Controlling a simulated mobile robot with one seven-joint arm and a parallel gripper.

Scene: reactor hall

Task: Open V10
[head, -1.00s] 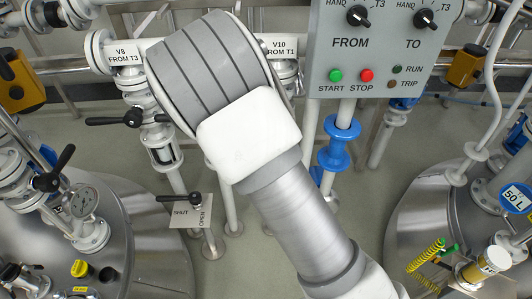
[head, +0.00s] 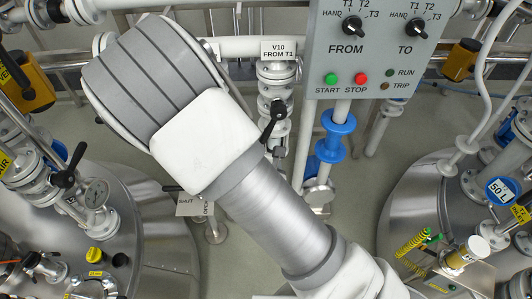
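The white label V10 FROM T1 (head: 279,50) hangs at the top of a vertical pipe, left of the control panel. Below it is the V10 valve body (head: 276,92) with white flanges. Its black lever (head: 272,122) slants down and slightly left, with a round knob. My arm crosses the picture from lower right to upper left, its large grey and white joint left of V10. My gripper does not show; the arm may hide it. I see no contact with the lever.
The control panel (head: 372,58) with knobs and buttons stands just right of V10. A pipe with blue fittings (head: 334,138) runs below it. A SHUT/OPEN plate (head: 194,206) sits low behind my arm. Steel tanks (head: 152,245) stand at both sides.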

